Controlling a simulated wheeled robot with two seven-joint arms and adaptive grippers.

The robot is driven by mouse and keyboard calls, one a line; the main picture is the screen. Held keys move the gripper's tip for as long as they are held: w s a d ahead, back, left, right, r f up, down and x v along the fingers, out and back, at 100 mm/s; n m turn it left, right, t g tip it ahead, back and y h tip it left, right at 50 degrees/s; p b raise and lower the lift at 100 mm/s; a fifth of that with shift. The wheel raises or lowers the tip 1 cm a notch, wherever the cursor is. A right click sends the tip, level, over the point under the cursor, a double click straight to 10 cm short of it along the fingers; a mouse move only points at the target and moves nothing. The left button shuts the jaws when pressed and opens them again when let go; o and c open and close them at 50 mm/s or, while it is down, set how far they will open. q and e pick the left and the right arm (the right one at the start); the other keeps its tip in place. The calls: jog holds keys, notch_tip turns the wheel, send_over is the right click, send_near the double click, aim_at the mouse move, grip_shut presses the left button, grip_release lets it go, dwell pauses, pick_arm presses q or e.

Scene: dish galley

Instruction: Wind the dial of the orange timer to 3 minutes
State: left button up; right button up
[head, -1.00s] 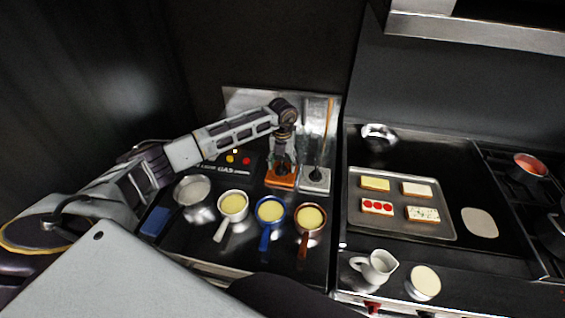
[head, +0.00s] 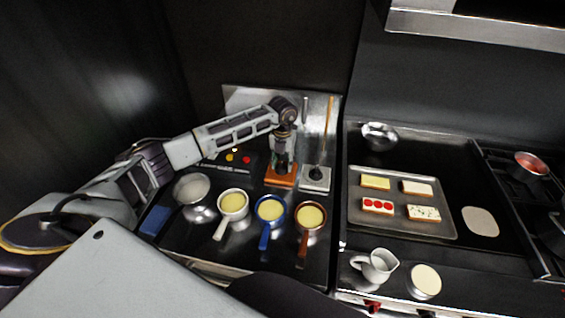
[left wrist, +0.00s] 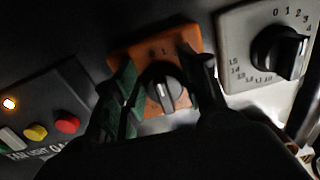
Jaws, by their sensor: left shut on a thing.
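The orange timer (head: 280,180) is at the back of the left counter. In the left wrist view its orange face (left wrist: 190,38) fills the middle, with its dark dial (left wrist: 164,90) between the fingers. My left gripper (head: 282,168) reaches down to it from above and is shut on the dial, one finger on each side. In the left wrist view the gripper (left wrist: 166,98) hides much of the face. A numeral 1 shows above the dial; most other marks are hidden, and I cannot read the setting. My right gripper is not in view.
A pale grey timer (head: 316,184) with a black knob stands close to the right. A panel with red and yellow buttons (head: 238,160) is to the left. Several pans with handles stand in front. A tray (head: 404,231) of topped slices lies on the right counter.

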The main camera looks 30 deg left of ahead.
aim_at(286, 166)
pick_arm(q)
jog(key=m+b, duration=0.4)
jog(key=m, duration=0.1)
jog(key=shift+d+f, duration=0.1)
jog(key=shift+d, duration=0.3)
jog(key=shift+s+d+m+b, duration=0.1)
jog(key=shift+d+m+b, duration=0.1)
jog(key=shift+m+b, duration=0.75)
jog(key=shift+s+d+m+b, duration=0.15)
jog(key=shift+m+b, duration=0.3)
jog(key=shift+m, duration=1)
jog(key=shift+w, duration=0.1)
jog(key=o, duration=1)
jog(key=shift+r, duration=0.2)
jog(key=shift+r, duration=0.45)
notch_tip(286, 166, up, 11)
jog(key=shift+f, duration=0.1)
